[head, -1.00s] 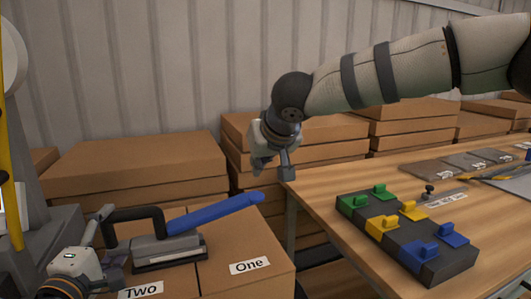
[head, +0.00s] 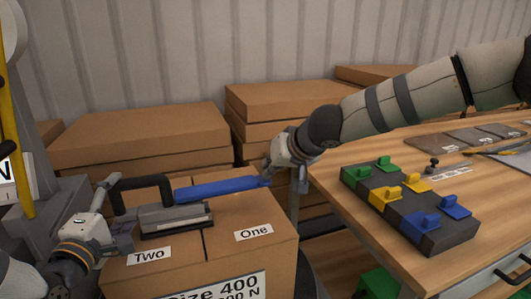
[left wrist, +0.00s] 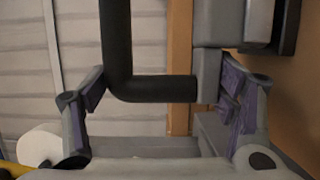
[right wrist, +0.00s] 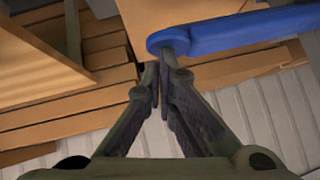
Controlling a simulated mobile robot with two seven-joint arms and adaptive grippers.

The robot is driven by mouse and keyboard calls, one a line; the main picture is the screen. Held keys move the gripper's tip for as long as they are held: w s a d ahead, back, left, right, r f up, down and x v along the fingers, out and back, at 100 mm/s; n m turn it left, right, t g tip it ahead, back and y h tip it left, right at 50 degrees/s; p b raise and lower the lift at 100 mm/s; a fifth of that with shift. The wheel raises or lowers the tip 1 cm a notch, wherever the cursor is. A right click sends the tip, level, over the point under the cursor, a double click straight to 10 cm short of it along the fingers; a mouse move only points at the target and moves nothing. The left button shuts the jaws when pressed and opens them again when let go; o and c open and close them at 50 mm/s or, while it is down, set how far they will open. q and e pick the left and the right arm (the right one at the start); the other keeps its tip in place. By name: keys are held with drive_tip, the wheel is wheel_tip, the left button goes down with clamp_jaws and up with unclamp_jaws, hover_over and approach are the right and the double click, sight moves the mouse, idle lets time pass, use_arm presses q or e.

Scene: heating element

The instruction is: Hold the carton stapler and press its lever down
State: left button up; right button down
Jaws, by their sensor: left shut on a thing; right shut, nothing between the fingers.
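The carton stapler has a grey body (head: 172,216), a black bent handle (head: 140,182) and a blue lever (head: 215,189). It sits on the cardboard box labelled Two and One. My left gripper (head: 112,222) is shut on the stapler at the handle's left end. The left wrist view shows the black handle (left wrist: 115,50) between its fingers. My right gripper (head: 268,176) is shut and empty at the lever's right end. In the right wrist view its fingertips (right wrist: 162,68) overlap the tip of the lever (right wrist: 230,33) and appear to touch it. The lever lies nearly level, slightly raised at its right end.
Stacked flat cartons (head: 140,135) stand behind along the corrugated wall. A wooden table (head: 335,190) on the right carries a dark block with green, yellow and blue clips (head: 410,210). A yellow post (head: 14,150) stands at the far left.

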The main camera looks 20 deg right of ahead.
use_arm(q)
drive_tip(key=shift+f, duration=0.15)
use_arm(e)
drive_tip(key=shift+s+d+f+y, duration=0.15)
drive_tip(key=shift+f+y, duration=0.25)
drive_tip(key=shift+f, duration=0.9)
drive_tip(key=s+d+r, duration=0.3)
drive_tip(key=s+r, duration=0.4)
drive_tip(key=r, duration=0.4)
drive_tip(key=shift+r, duration=0.15)
use_arm(q)
drive_tip(key=o, duration=2)
